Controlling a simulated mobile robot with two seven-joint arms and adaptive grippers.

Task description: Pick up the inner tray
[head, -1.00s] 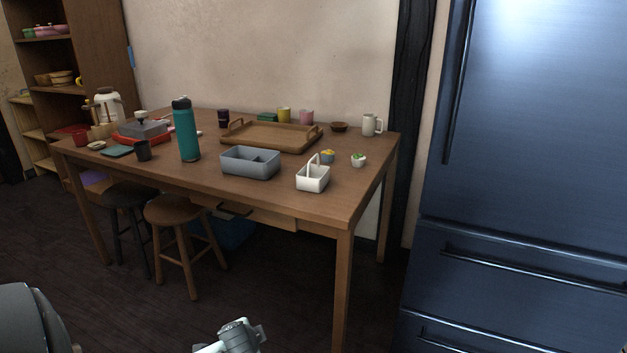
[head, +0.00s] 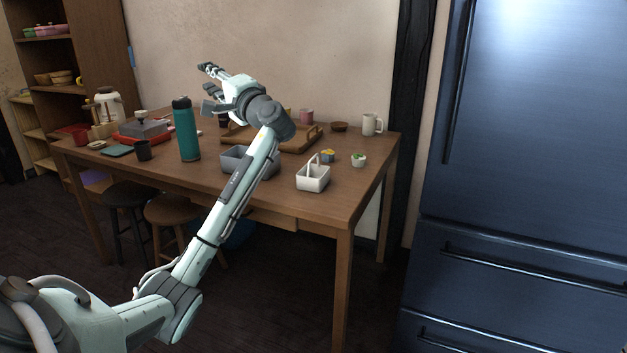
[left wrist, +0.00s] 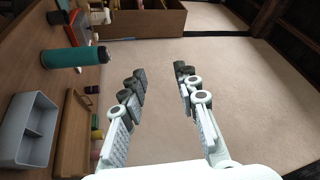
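A grey-blue open bin (head: 231,166) stands near the table's front edge in the head view, partly hidden behind my left forearm. In the left wrist view the bin (left wrist: 14,125) lies at the left edge, and a divider or insert shows inside it. I cannot tell whether this is a separate inner tray. My left gripper (head: 207,88) is raised above the table's back half, above and left of the bin, with its fingers spread and empty. The left wrist view also shows the gripper (left wrist: 160,82) open, with only wall between the fingers. My right gripper is not in view.
A wooden handled tray (head: 301,147) lies behind the bin. A teal bottle (head: 186,135) stands to the left, a white caddy (head: 312,180) to the right with small cups behind it. Stools (head: 170,208) stand in front, and a fridge (head: 530,150) is at the right.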

